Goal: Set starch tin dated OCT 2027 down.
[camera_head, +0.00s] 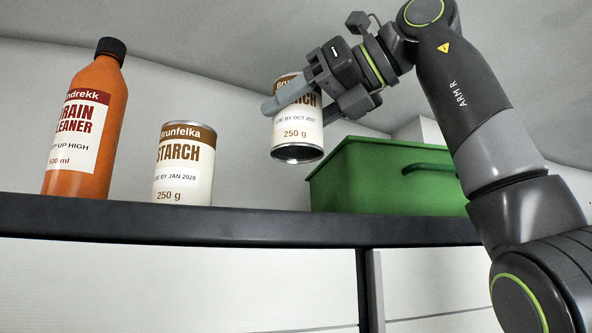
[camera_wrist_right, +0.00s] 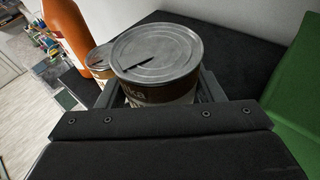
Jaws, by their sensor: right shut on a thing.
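The starch tin dated OCT 2027 (camera_head: 298,134) is white and brown, with its dark bottom showing in the head view. My right gripper (camera_head: 300,95) is shut around its upper part and holds it above the dark shelf (camera_head: 250,224). In the right wrist view the tin's grey metal lid (camera_wrist_right: 157,50) faces the camera, between the fingers of my right gripper (camera_wrist_right: 158,98). A second starch tin (camera_head: 182,165), dated JAN 2028, stands upright on the shelf to the left; its lid (camera_wrist_right: 98,58) shows partly behind the held tin. My left gripper is not in view.
An orange drain cleaner bottle (camera_head: 86,122) with a black cap stands at the shelf's left. The shelf between the JAN 2028 tin and the green box is clear.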

